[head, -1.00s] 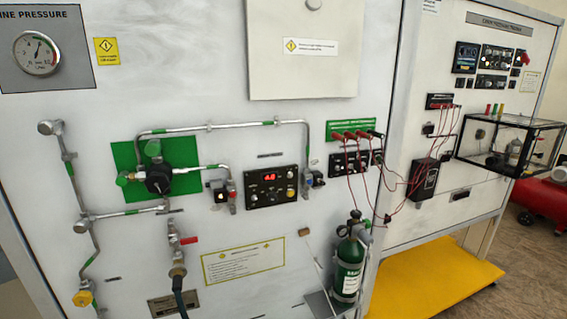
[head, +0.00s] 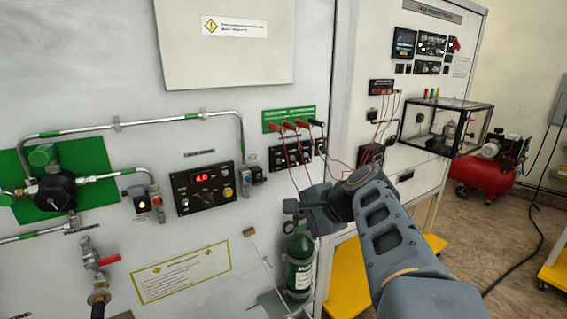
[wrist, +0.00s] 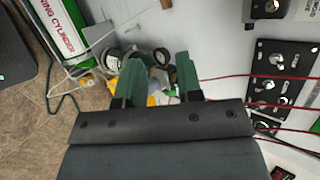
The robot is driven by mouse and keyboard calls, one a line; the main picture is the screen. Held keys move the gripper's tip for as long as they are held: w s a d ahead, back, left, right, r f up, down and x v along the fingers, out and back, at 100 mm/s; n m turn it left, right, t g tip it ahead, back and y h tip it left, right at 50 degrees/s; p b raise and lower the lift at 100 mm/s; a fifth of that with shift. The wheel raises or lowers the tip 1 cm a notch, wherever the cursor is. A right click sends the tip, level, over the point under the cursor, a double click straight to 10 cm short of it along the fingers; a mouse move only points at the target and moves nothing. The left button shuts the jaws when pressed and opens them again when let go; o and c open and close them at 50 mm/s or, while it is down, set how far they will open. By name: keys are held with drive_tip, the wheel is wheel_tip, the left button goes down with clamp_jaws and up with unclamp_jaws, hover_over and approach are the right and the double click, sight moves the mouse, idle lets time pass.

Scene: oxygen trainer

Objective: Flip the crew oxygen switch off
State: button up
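A black control panel (head: 205,188) with a red lit display, knobs and a yellow button is on the white wall in the head view. A smaller black switch panel (head: 292,155) with red leads plugged in above it sits to its right. A black panel with toggles (wrist: 283,70) shows at the right of the wrist view. The labels are too small to read, so I cannot tell which switch is the crew oxygen one. My gripper (wrist: 160,78) is open, its two green fingers apart. In the head view its end (head: 308,207) is right of and below the switch panel, in front of the cylinder.
A green oxygen cylinder (head: 299,258) stands below my gripper. Red leads (wrist: 245,78) hang beside the fingers. Pipes and a valve on a green plate (head: 75,160) are at left. A clear box (head: 446,125) juts out at right, with a red compressor (head: 482,175) behind.

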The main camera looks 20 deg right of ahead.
sight(282, 161)
drive_tip(key=w+d+r+m+t, duration=0.2)
drive_tip(key=d+r+m+t, duration=0.4)
drive_tip(key=r, duration=0.5)
drive_tip(key=shift+g+y, duration=0.3)
drive_tip(key=shift+g, duration=0.2)
drive_tip(key=x, duration=0.4)
drive_tip(key=p+x, duration=0.1)
drive_tip(key=x, duration=0.3)
drive_tip(key=d+x, duration=0.1)
drive_tip(key=x, duration=0.2)
drive_tip(key=shift+w+f+p, duration=0.15)
drive_tip(key=shift+w+p, duration=0.15)
drive_tip(key=shift+w, duration=0.25)
drive_tip(key=shift+c, duration=0.2)
clamp_jaws()
